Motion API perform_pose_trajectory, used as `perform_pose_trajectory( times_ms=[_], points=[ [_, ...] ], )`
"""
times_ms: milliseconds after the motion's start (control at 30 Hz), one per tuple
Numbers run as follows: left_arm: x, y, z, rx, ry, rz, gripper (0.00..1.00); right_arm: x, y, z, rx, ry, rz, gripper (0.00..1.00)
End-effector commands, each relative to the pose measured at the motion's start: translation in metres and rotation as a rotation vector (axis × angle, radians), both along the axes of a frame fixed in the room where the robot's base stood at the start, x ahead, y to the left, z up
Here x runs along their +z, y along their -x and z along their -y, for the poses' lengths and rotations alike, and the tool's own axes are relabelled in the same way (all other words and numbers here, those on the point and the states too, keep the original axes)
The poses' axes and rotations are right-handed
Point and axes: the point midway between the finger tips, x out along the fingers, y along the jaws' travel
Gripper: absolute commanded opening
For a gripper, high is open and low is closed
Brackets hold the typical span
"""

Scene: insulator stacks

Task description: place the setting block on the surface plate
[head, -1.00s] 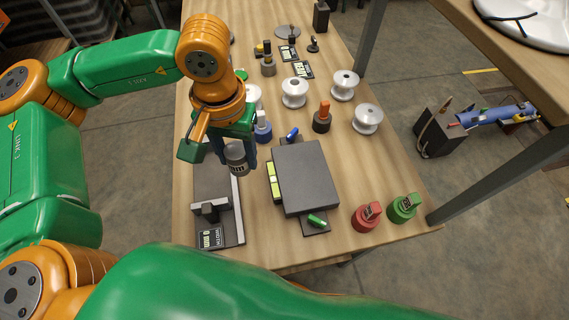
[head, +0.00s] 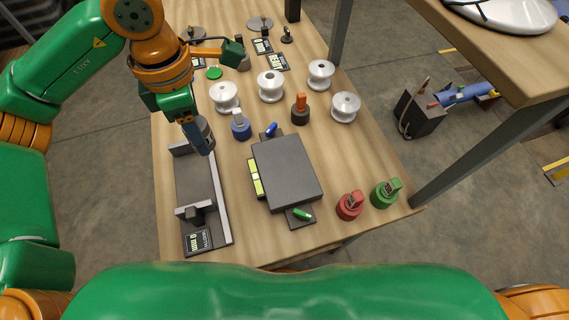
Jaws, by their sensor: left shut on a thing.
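My left gripper (head: 196,138) is shut on a dark grey, round block (head: 205,140) with a pale band, which I take to be the setting block. It is held tilted, over or just beyond the far end of the grey L-shaped measuring fixture (head: 194,183); its height above the table is hard to judge. A flat dark grey square slab (head: 286,172), which looks like the surface plate, lies to the right with a bare top. My right gripper is not in view.
Several white spool-like insulators (head: 270,86) stand beyond the slab. A blue-based piece (head: 241,125) and an orange-topped piece (head: 300,108) stand nearer. Red (head: 349,205) and green (head: 385,193) knobbed pieces are at right.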

Motion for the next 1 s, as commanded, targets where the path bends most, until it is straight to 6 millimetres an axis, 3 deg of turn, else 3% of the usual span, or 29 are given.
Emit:
perform_pose_trajectory(
  times_ms=[100,200,267,367,567,633,900,1000],
  points=[
    [0.006,-0.003,0.002,0.255,0.007,-0.005,0.00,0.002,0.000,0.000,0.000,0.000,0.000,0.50],
    [0.008,-0.004,0.003,0.385,0.009,-0.009,0.00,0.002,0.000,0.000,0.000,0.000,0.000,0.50],
    [0.007,-0.005,0.009,0.418,0.010,-0.012,0.00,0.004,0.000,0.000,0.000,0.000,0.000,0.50],
    [-0.002,-0.006,0.034,0.426,0.010,-0.017,0.00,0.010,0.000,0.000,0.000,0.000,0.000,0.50],
    [-0.031,-0.010,0.100,0.427,0.011,-0.021,0.00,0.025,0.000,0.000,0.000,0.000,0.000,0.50],
    [-0.054,-0.011,0.113,0.430,0.008,-0.022,0.00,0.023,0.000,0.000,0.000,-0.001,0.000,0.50],
    [-0.091,-0.016,0.144,0.431,0.007,-0.014,0.00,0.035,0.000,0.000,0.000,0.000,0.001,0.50],
    [-0.112,-0.016,0.142,0.433,0.008,-0.015,0.00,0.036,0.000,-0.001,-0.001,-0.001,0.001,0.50]
  ],
)
